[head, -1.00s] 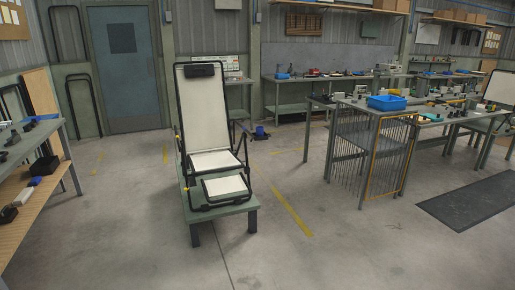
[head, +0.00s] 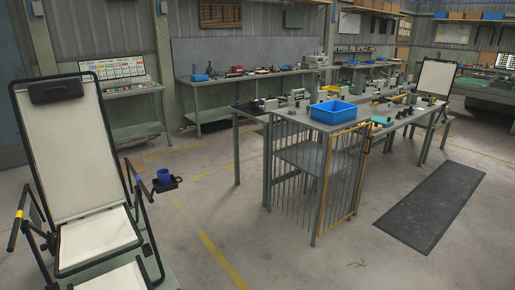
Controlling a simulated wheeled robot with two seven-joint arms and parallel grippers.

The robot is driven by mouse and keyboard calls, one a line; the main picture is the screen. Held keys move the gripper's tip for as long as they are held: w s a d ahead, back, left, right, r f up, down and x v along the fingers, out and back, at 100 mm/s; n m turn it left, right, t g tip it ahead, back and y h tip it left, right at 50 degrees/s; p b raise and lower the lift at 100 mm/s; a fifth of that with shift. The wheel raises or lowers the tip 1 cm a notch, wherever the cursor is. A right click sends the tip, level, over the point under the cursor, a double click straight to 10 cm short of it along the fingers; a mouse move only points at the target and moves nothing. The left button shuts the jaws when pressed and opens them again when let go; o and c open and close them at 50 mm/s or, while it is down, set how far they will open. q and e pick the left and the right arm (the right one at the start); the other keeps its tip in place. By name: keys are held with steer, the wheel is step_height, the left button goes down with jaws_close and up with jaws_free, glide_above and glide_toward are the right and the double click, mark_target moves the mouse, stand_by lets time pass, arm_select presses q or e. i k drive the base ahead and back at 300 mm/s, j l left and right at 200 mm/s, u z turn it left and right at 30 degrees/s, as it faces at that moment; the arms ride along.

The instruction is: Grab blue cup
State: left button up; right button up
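The blue cup (head: 164,177) stands upright in a dark holder tray (head: 168,185) at the right side of the folding lounger (head: 72,150). The lounger has a cream backrest and seat, a black frame and a dark head pillow. It stands at the left of the head view on a low green platform, its lower end cut off by the picture edge. Neither of my grippers shows in the head view.
A workbench with a blue bin (head: 333,112) and a wire side panel (head: 305,180) stands right of centre. A dark mat (head: 430,208) lies on the floor at right. Benches line the back wall. Floor between the lounger and the workbench is clear.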

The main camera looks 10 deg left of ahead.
mark_target(163, 175)
steer(key=i+z, duration=0.1)
steer(key=i, duration=1.15)
steer(key=i+u, duration=0.5)
steer(key=u, duration=0.15)
steer(key=i+l+u, duration=0.15)
steer(key=u, duration=0.2)
steer(key=i+u, duration=0.2)
steer(key=u, duration=0.2)
steer(key=i+u, duration=0.2)
steer(key=u, duration=0.25)
steer(key=i+u, duration=0.2)
steer(key=u, duration=0.2)
steer(key=i+l+u, duration=0.15)
steer(key=u, duration=0.25)
steer(key=i+l+u, duration=0.2)
steer(key=u, duration=0.25)
steer(key=i+l+u, duration=0.25)
